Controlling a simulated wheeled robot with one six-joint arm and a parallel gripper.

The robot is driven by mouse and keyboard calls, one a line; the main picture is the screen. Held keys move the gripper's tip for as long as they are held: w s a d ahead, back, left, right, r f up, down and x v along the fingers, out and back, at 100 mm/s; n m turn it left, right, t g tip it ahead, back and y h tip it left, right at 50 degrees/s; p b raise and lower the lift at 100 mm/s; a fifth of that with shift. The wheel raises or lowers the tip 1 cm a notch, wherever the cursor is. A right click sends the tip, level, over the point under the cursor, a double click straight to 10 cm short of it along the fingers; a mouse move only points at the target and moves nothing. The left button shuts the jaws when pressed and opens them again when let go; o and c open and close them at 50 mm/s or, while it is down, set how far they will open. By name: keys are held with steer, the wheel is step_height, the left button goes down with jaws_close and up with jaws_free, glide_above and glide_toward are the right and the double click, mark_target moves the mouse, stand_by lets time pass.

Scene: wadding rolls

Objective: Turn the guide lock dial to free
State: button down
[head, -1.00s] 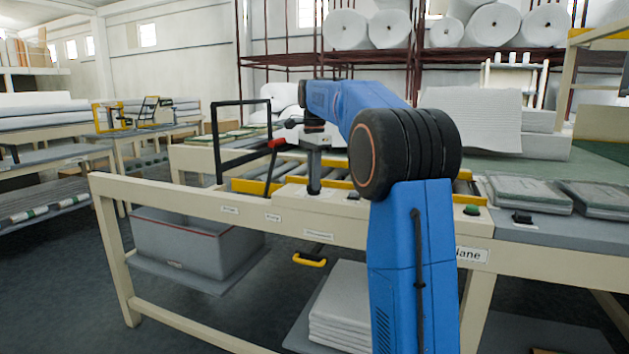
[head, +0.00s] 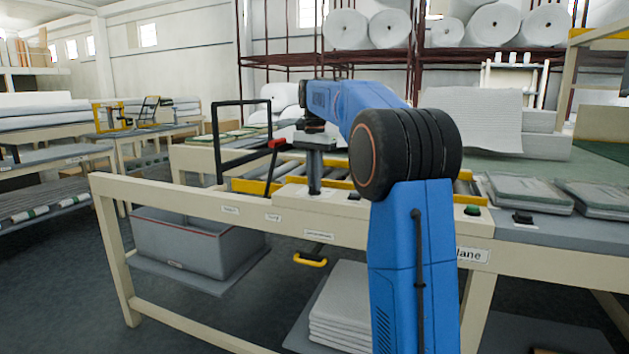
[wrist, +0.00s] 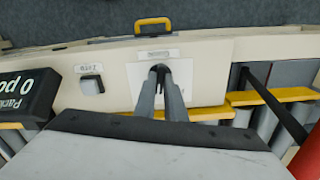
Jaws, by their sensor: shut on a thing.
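My gripper (head: 313,190) points down over the cream front rail of the roller bench (head: 190,195). In the wrist view my gripper (wrist: 159,74) has its fingers close together over a white plate (wrist: 139,80) on that rail. The fingers are shut on a small dark thing that I take to be the guide lock dial. Fingers and gripper body hide nearly all of it, so I cannot see where it points. A small label at the plate's outer edge is too blurred to read.
A yellow handle (head: 310,260) hangs below the rail. A red-knobbed lever (head: 277,143) and black frame (head: 216,150) stand close to my gripper. Rollers lie behind it.

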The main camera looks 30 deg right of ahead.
steer(key=n, duration=0.5)
steer(key=shift+n, duration=0.3)
steer(key=n, duration=0.4)
steer(key=shift+n, duration=0.4)
steer(key=c, duration=1.8)
jaws_free()
